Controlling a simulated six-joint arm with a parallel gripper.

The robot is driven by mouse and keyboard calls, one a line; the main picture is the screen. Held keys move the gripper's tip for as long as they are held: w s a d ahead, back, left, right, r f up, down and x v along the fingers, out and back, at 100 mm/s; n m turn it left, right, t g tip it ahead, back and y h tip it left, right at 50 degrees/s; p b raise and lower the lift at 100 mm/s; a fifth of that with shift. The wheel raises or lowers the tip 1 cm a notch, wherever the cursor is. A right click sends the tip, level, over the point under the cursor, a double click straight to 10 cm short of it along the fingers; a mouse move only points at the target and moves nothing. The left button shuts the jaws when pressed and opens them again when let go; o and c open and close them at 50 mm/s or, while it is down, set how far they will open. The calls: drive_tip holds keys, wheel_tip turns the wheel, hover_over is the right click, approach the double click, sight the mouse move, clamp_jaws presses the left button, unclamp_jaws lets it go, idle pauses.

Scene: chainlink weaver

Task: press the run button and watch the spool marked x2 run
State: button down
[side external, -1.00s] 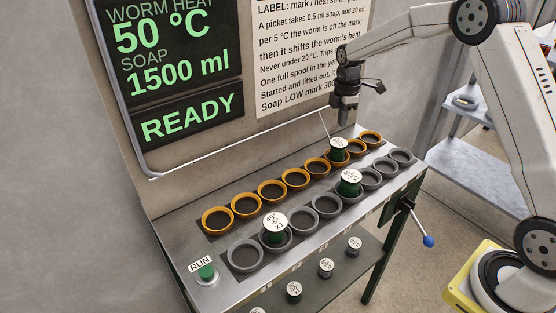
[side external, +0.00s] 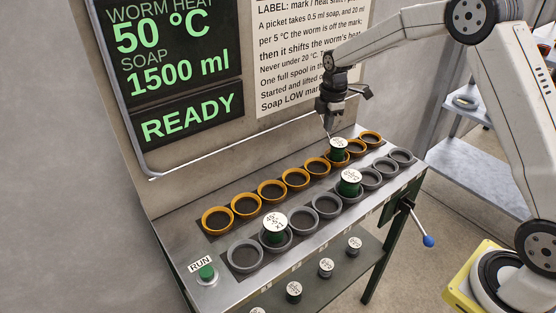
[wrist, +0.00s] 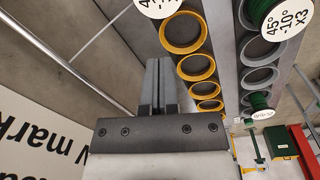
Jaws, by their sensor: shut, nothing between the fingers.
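The green run button (side external: 206,272) sits at the near left corner of the bench under a RUN label. My gripper (side external: 328,133) is shut and empty above the back of the bench, far from the button, just left of a green spool (side external: 338,150) in a yellow cup. Two other green spools stand in grey cups, one at middle right (side external: 350,185) and one nearer (side external: 274,232). The x2 mark cannot be read on any of them. In the wrist view my closed fingers (wrist: 158,85) point beside the yellow cups, and a spool marked x3 (wrist: 265,12) shows top right.
The screen (side external: 186,118) reads 50 °C, 1500 ml and READY. Empty yellow cups (side external: 218,220) and grey cups (side external: 244,255) line the bench. Several small spools (side external: 326,268) stand on a lower shelf. A blue-knobbed lever (side external: 428,241) sticks out at the right end.

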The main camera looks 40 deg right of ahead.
drive_tip(key=w+a+t, duration=0.1)
drive_tip(key=a+t, duration=0.1)
drive_tip(key=a, duration=0.9)
drive_tip(key=n+t+y, duration=0.3)
drive_tip(key=t+y, duration=0.1)
drive_tip(key=y, duration=0.2)
hover_over(210, 271)
drive_tip(key=shift+r, duration=0.3)
drive_tip(key=shift+f, duration=0.2)
drive_tip(key=shift+f, duration=4.2)
